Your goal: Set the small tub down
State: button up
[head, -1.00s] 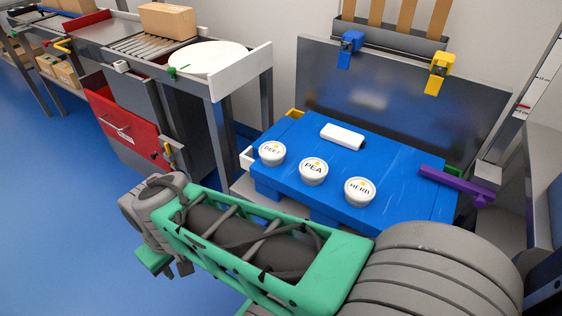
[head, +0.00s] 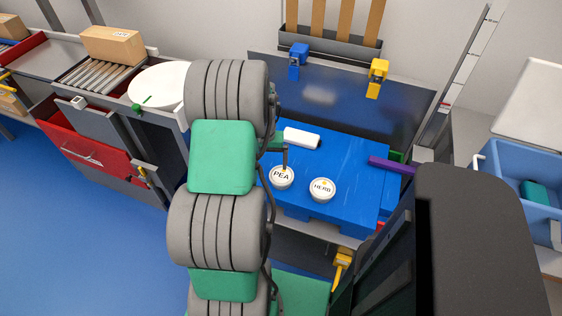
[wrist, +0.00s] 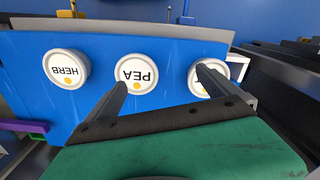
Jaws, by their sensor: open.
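Three white round tubs stand upright on a blue carrier (head: 345,165), alike in size. The PEA tub (head: 282,178) and HERB tub (head: 322,189) show in the head view; my arm hides the third there. The wrist view shows the HERB tub (wrist: 67,68), the PEA tub (wrist: 136,74) and, at right, the third tub (wrist: 197,88), its label partly covered by a finger. My gripper (wrist: 161,78) is open and empty, one finger over the PEA tub's edge, the other over the third tub. Whether they touch the tubs I cannot tell.
A grey panel (head: 340,95) stands behind. A blue bin (head: 520,170) is at right, a round white plate (head: 158,86) at left.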

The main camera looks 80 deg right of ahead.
jog(key=m, duration=0.1)
send_over(281, 175)
jog(key=shift+s+a+f, duration=0.1)
jog(key=shift+s+f, duration=0.1)
jog(key=shift+f, duration=0.45)
notch_tip(281, 175, down, 8)
jog(key=shift+w+r, duration=0.1)
jog(key=shift+r, duration=0.15)
jog(key=shift+c, duration=0.3)
jog(key=shift+r, duration=0.2)
jog(key=c, duration=1.6)
